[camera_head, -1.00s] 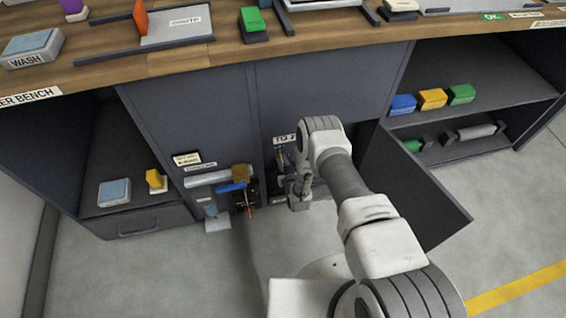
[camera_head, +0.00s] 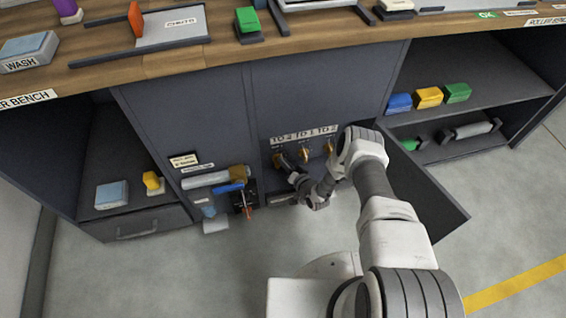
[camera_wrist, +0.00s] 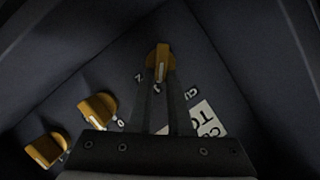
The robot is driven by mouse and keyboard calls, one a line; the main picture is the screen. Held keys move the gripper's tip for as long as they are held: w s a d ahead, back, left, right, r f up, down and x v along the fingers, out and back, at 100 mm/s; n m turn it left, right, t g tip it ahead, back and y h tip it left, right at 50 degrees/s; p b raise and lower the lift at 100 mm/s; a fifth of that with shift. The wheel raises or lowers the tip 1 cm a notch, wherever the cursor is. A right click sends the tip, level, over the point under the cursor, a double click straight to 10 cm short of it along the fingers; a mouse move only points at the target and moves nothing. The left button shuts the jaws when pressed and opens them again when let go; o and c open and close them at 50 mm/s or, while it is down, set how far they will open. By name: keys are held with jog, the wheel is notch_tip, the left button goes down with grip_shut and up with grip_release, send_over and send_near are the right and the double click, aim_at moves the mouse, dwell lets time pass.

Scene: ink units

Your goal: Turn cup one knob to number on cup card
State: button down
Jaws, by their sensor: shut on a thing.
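Three amber knobs sit in a row on the dark cabinet panel. The leftmost knob (camera_head: 278,160) is at my gripper (camera_head: 288,168). In the wrist view this knob (camera_wrist: 159,58) is between the fingertips of my gripper (camera_wrist: 160,72), which is shut on it. A pale stripe shows on its face. The middle knob (camera_head: 304,155) and right knob (camera_head: 329,149) are free; they also show at left in the wrist view. The white cards (camera_head: 304,135) above the knobs read about "TO 2 TO 1 TO 2". In the wrist view a card (camera_wrist: 208,119) is partly hidden by the gripper.
An open door (camera_head: 428,190) stands right of my arm. Shelves with coloured blocks lie right, and the bench top (camera_head: 180,62) is above. Floor in front is clear.

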jog(key=m+y, duration=0.1)
jog(key=m, duration=0.2)
jog(key=shift+w+d+f+y, duration=0.1)
jog(key=shift+d+f+y, duration=0.25)
jog(key=shift+f+y, duration=0.05)
jog(key=shift+f+m+t+y, duration=0.3)
jog(key=shift+m+y, duration=0.2)
jog(key=shift+m, duration=0.6)
jog(key=c, duration=0.8)
grip_release()
jog(key=shift+c, duration=0.2)
jog(key=shift+d+r, duration=0.1)
